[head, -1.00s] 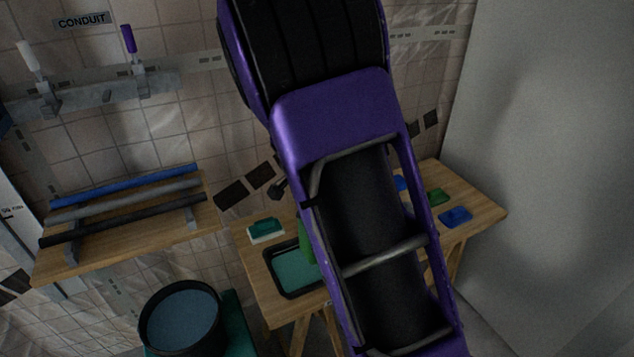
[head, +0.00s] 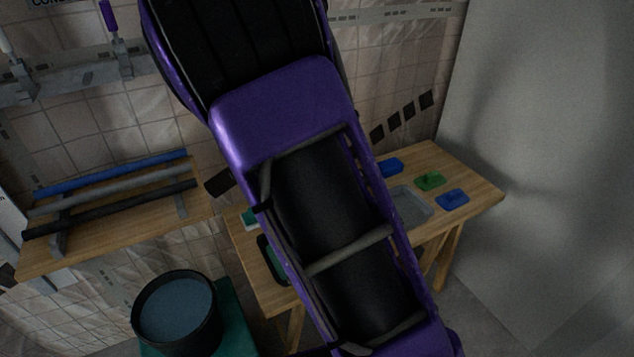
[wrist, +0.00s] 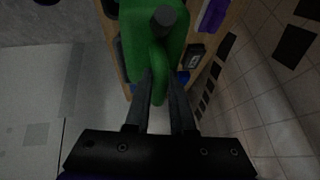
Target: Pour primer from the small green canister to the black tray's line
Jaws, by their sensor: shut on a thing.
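The green canister (wrist: 140,28) fills the top middle of the wrist view, with a dark round cap or spout (wrist: 168,18). My gripper (wrist: 160,78) is shut on its green handle, which sits between the two fingers. In the head view my purple arm hides the gripper and the canister. The black tray (head: 266,258) is on the wooden table, mostly behind my arm; only its left edge and a little teal inside show. Its line and the liquid level cannot be made out. Whether anything is flowing from the canister cannot be told.
The wooden table (head: 474,190) also bears a grey tray (head: 410,206), a green item (head: 430,181) and blue items (head: 453,200). A teal-and-white block (head: 248,217) lies by the black tray. A black bucket (head: 178,311) of bluish liquid stands at lower left; pipes (head: 112,192) lie on a wooden shelf.

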